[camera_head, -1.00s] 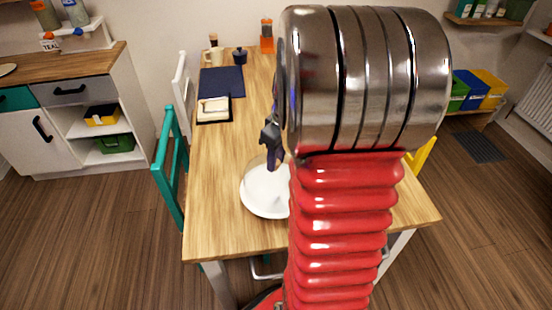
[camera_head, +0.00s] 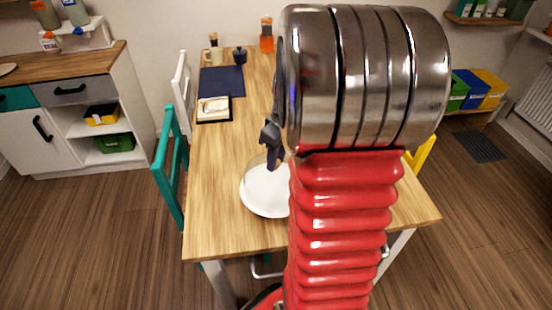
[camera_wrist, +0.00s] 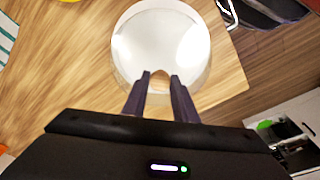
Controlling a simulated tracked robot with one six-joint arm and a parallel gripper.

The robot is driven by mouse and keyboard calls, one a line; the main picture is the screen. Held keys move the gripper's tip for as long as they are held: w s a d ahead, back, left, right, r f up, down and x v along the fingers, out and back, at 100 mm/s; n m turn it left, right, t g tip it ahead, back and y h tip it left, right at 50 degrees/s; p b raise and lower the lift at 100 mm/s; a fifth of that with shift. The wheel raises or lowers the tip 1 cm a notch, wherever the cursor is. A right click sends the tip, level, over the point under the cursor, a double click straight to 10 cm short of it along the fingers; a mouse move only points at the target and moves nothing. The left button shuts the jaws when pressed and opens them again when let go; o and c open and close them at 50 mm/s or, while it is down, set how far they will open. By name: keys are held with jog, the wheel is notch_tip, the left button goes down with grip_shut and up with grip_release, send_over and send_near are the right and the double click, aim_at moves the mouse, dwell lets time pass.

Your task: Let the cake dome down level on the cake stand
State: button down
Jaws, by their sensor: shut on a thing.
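The white round cake stand (camera_head: 262,198) is on the wooden table near its front, partly hidden by my arm. It also shows in the wrist view as a white disc (camera_wrist: 160,40). The clear cake dome (camera_head: 260,166) is over the stand and only faintly visible. My gripper (camera_head: 274,160) is above the stand, with its fingers pointing down. In the wrist view my gripper (camera_wrist: 158,82) is shut on the dome's small wood-coloured knob (camera_wrist: 160,75). I cannot tell whether the dome's rim touches the stand or is quite level.
The wooden table (camera_head: 225,225) is bare left of the stand. A framed tray (camera_head: 213,108), a dark blue mat (camera_head: 222,80) and several small items are at its far end. A teal chair (camera_head: 168,165) and a white chair (camera_head: 182,95) stand along the left side.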

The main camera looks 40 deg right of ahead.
jog(key=c, duration=1.4)
grip_release()
jog(key=shift+f, duration=0.1)
jog(key=shift+o, duration=0.7)
jog(key=o, duration=0.5)
jog(key=shift+c, duration=0.2)
jog(key=shift+r, duration=3.55)
jog(key=shift+m, duration=0.3)
